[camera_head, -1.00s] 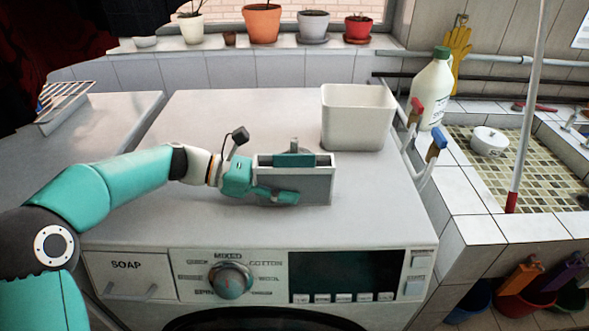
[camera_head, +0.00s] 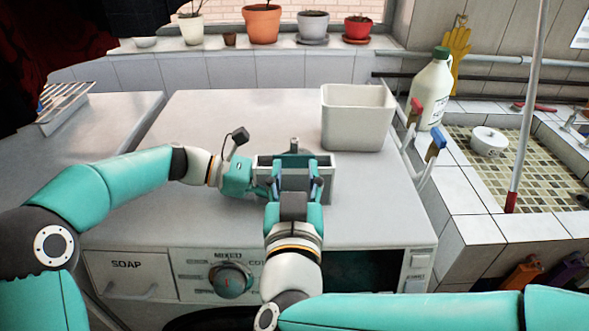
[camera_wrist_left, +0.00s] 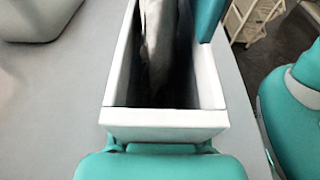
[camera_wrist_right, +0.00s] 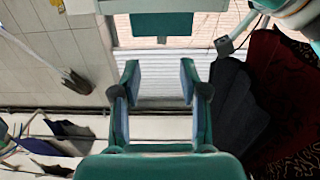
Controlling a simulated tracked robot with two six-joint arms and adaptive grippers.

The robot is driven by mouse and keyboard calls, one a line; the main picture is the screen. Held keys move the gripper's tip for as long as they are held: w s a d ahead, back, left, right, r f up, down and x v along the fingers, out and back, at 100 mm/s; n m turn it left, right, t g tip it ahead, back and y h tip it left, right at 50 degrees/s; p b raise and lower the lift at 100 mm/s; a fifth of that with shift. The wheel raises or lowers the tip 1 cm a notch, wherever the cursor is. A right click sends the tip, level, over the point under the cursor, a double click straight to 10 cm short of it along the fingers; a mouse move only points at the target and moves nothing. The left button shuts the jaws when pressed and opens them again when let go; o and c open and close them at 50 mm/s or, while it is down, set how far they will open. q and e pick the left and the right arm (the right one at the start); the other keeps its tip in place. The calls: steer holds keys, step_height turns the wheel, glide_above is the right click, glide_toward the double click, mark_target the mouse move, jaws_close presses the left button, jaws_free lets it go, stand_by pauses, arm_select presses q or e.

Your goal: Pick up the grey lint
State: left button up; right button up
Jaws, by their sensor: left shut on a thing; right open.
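In the head view my right gripper hides much of the box.
An empty-looking white bin (camera_head: 357,132) stands behind and right of the box. Potted plants line the back sill. The machine top left of the bin is clear.

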mark_target(294, 145)
steer(key=w, duration=0.4)
steer(key=shift+w+d, duration=0.1)
steer(key=shift+w, duration=0.25)
steer(key=shift+w+f, duration=0.15)
steer(key=shift+w, duration=2.5)
steer(key=shift+c, duration=0.2)
steer(key=c, duration=0.8)
